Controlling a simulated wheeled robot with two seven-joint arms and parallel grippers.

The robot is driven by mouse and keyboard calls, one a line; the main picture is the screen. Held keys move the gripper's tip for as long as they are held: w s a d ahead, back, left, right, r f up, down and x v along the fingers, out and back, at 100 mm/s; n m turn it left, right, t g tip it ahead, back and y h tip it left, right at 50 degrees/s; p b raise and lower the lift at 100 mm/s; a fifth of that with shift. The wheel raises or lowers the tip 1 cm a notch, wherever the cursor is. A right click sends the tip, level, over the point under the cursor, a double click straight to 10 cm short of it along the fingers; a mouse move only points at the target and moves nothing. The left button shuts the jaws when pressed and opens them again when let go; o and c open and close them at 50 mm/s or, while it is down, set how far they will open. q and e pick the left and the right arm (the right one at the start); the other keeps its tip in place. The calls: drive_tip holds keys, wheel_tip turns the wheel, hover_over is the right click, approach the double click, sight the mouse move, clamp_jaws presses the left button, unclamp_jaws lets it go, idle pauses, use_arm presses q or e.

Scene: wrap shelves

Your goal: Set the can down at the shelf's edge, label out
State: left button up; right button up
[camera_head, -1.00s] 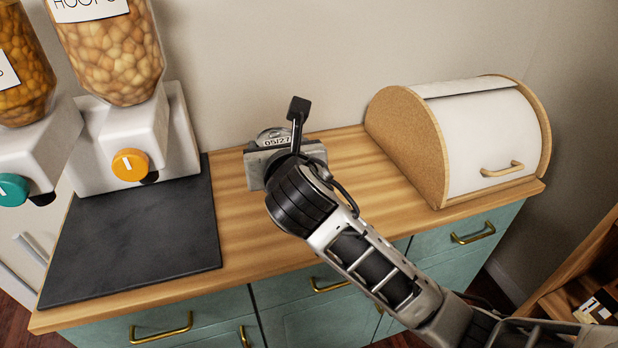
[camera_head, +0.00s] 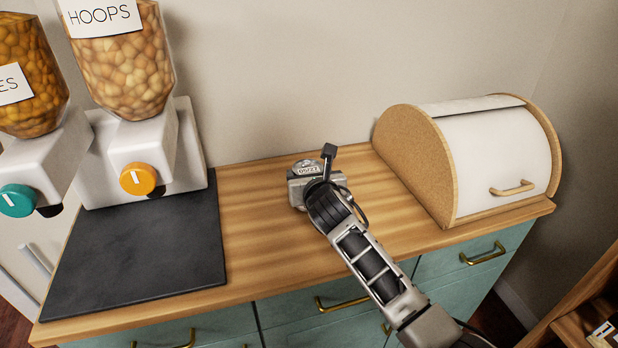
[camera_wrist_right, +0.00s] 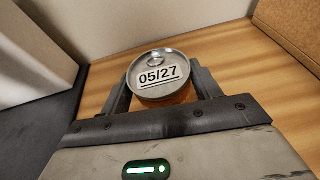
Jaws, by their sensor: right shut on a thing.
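The can (camera_wrist_right: 158,72) has a silver pull-tab lid marked 05/27 and an orange side. In the right wrist view it stands between the two fingers of my right gripper (camera_wrist_right: 163,95), which is shut on it. In the head view the can's lid (camera_head: 308,168) shows just beyond my right gripper (camera_head: 308,181), over the back part of the wooden counter (camera_head: 260,245). Most of the can's side and its label are hidden. I cannot tell whether its base touches the wood. My left gripper is not in view.
Cereal dispensers (camera_head: 130,150) stand at the left, by a dark slab (camera_head: 140,245). A bread box (camera_head: 495,155) with a white door stands at the right. Bare wood lies between them. A wooden shelf unit (camera_head: 575,325) shows at the lower right corner.

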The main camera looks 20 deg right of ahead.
drive_tip(key=shift+f, duration=0.25)
drive_tip(key=shift+f, duration=0.1)
drive_tip(key=o, duration=1.2)
drive_tip(key=shift+f, duration=0.1)
